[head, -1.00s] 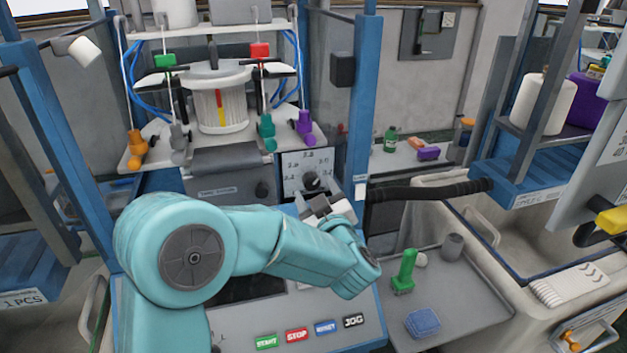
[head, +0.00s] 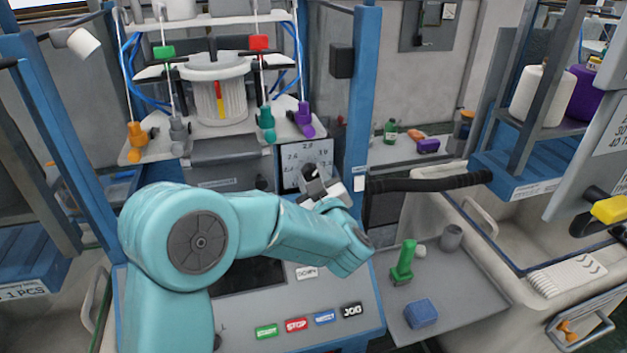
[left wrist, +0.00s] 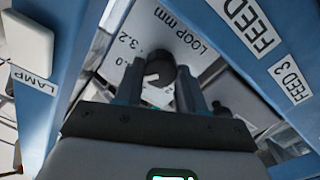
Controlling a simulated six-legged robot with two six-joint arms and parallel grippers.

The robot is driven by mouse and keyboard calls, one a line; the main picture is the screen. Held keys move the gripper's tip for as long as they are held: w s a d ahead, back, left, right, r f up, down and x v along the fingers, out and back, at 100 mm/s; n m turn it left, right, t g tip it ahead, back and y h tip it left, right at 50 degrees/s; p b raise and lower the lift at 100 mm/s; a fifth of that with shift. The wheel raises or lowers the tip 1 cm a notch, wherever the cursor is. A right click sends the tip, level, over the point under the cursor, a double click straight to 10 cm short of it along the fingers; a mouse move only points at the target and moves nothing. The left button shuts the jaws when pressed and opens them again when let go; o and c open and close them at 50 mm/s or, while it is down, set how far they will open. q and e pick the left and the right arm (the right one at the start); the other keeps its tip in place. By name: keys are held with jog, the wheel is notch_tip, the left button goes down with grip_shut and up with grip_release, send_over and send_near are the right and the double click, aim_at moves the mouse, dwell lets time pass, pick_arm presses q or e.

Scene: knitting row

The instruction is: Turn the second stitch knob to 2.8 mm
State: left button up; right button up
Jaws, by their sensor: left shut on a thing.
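The stitch knob (head: 309,173) is a dark round knob on a white dial plate (head: 291,158) with small numbers around it. The numbers are too small to read surely in the head view. My left gripper (head: 318,186) reaches up to the plate and is shut on this knob, hiding part of it. In the left wrist view the knob (left wrist: 160,67) sits between my two fingertips (left wrist: 160,88); the plate there reads "LOOP mm" and "3.2". Which way the knob points is not clear. My right gripper is not in view.
A blue post (head: 357,110) stands just right of the dial, and a black padded bar (head: 430,184) runs right from it. Below lie a button panel (head: 290,300) and a grey tray (head: 460,300) with a green peg (head: 403,262) and a blue block (head: 421,313).

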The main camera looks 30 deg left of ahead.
pick_arm(q)
jog(key=n+b, duration=0.3)
jog(key=b, duration=0.2)
jog(key=n+b, duration=0.2)
jog(key=b, duration=0.1)
jog(key=shift+f+n, duration=0.25)
jog(key=shift+n, duration=0.05)
jog(key=shift+r+n+b, duration=0.25)
jog(key=shift+n+b, duration=0.75)
jog(key=shift+b, duration=0.45)
jog(key=o, duration=1.1)
jog(key=shift+a, duration=0.1)
jog(key=shift+c, duration=0.2)
jog(key=shift+s, duration=0.1)
